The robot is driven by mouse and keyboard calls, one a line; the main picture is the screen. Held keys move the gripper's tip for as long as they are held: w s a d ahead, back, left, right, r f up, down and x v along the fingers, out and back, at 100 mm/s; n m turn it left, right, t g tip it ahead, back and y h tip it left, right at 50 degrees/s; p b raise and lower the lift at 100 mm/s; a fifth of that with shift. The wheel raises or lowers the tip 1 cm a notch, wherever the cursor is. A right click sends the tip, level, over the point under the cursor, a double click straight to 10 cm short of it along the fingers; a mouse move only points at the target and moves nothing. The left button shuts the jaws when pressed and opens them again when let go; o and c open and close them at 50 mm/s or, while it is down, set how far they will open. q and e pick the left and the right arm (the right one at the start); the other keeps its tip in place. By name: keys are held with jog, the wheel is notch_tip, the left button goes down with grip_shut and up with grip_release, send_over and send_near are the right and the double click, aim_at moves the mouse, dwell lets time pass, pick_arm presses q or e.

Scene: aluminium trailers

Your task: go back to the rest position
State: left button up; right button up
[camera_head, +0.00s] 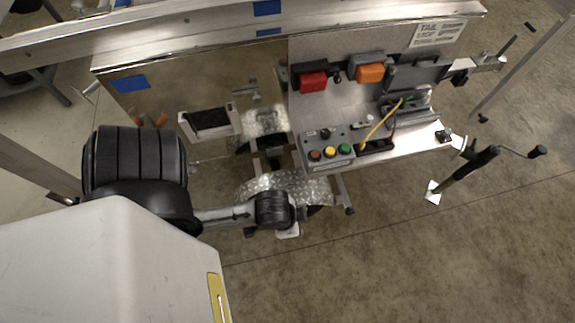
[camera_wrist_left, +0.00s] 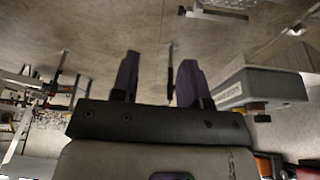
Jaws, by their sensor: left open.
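My left gripper (camera_wrist_left: 158,78) shows in the left wrist view. Its two dark purple fingers stand well apart with nothing held between them. A thin dark post shows between them in the background, over the floor. In the head view, my left arm comes in from the lower left with a large black ribbed joint, in front of the trailer. I cannot make out the left fingers there. My right gripper is in neither view.
An aluminium trailer has a side panel (camera_head: 150,93) and a shelf holding a button box (camera_head: 328,148), with red (camera_head: 312,82) and orange (camera_head: 370,73) lamps above. A jack stand (camera_head: 465,172) stands at right. A grey box (camera_wrist_left: 262,86) is right of my fingers. The floor (camera_head: 430,260) at lower right is clear.

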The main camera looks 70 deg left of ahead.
pick_arm(q)
jog(key=shift+s+a+r, duration=0.15)
jog(key=shift+s+a, duration=0.05)
jog(key=shift+s, duration=0.25)
jog(key=shift+s+a+r, duration=0.1)
jog(key=shift+s+a, duration=0.05)
jog(key=shift+s, duration=0.25)
notch_tip(320, 180, up, 41)
jog(key=p, duration=4)
jog(key=shift+p, duration=0.4)
jog(key=shift+f, duration=0.15)
